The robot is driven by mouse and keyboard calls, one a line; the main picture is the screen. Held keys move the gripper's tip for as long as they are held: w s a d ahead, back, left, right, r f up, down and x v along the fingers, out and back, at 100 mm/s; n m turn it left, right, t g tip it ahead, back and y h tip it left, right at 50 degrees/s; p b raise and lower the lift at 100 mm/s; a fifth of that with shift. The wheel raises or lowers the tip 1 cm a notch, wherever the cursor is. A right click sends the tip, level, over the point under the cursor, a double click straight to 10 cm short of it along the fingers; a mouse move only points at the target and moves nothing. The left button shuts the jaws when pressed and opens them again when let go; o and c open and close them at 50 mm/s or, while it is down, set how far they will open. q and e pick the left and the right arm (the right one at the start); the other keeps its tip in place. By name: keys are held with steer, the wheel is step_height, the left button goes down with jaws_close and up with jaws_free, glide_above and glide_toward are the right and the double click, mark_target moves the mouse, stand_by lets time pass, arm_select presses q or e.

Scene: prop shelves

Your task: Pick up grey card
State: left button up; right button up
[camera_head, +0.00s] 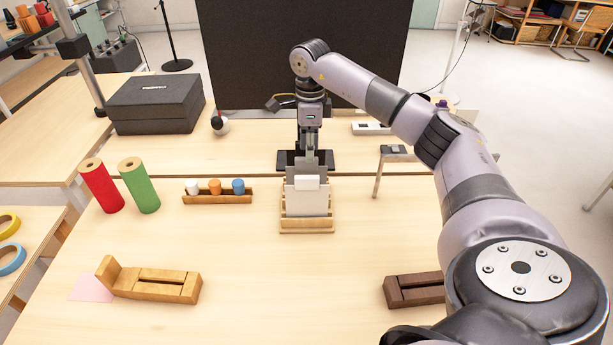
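A wooden card holder (307,226) stands in the middle of the table, with upright cards in it. A grey card (291,183) shows at the back, partly covered by a paler card (306,203) with a white tab in front. My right gripper (309,163) points down from above, its fingertips at the grey card's top edge. The fingers look close together, but I cannot tell whether they grip the card. My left gripper is not in view.
A wooden rack (218,199) with small white, orange and blue pieces stands left of the holder, beside red (101,186) and green (140,186) rolls. Wooden blocks lie front left (155,285) and front right (414,290). A black box (155,104) stands behind.

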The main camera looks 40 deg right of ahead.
mark_target(312, 166)
steer(key=shift+s+f, duration=0.15)
steer(key=shift+f, duration=0.2)
steer(key=f+p, duration=0.1)
steer(key=f, duration=0.2)
steer(key=shift+d+f+p, duration=0.35)
steer(key=shift+d+p, duration=0.05)
steer(key=shift+f, duration=0.45)
steer(key=shift+c, duration=0.7)
jaws_close()
